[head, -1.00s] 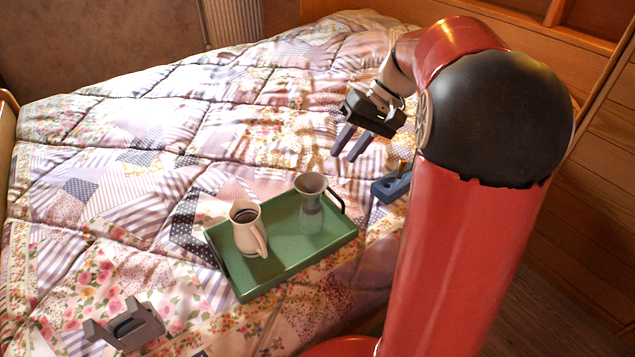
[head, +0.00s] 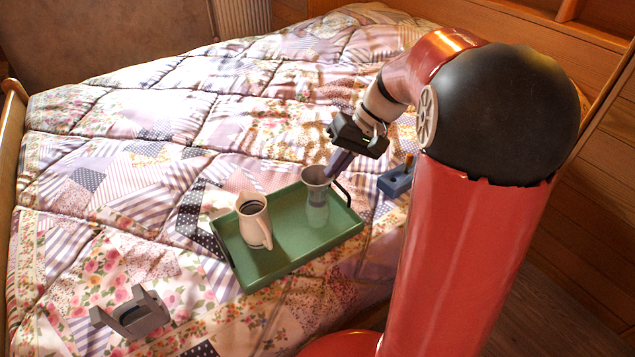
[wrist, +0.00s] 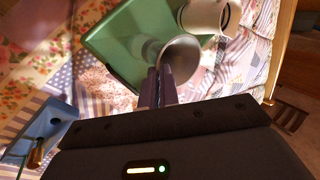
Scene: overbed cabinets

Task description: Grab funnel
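The funnel (head: 316,190) is a grey, see-through piece with a wide flared top. It stands upright at the right part of a green tray (head: 291,255) on the bed. In the wrist view its round rim (wrist: 180,54) shows just beyond my fingertips. My gripper (head: 333,172) points down and left, with its fingertips at the right edge of the funnel's rim. In the wrist view the two dark fingers of my gripper (wrist: 160,72) lie close together with a narrow gap. Whether they touch or pinch the rim is unclear.
A cream pitcher (head: 256,224) stands on the tray left of the funnel. A blue block-like tool (head: 395,183) lies right of the tray. A grey bracket-like object (head: 140,313) lies at the front left. The quilted bed behind the tray is clear.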

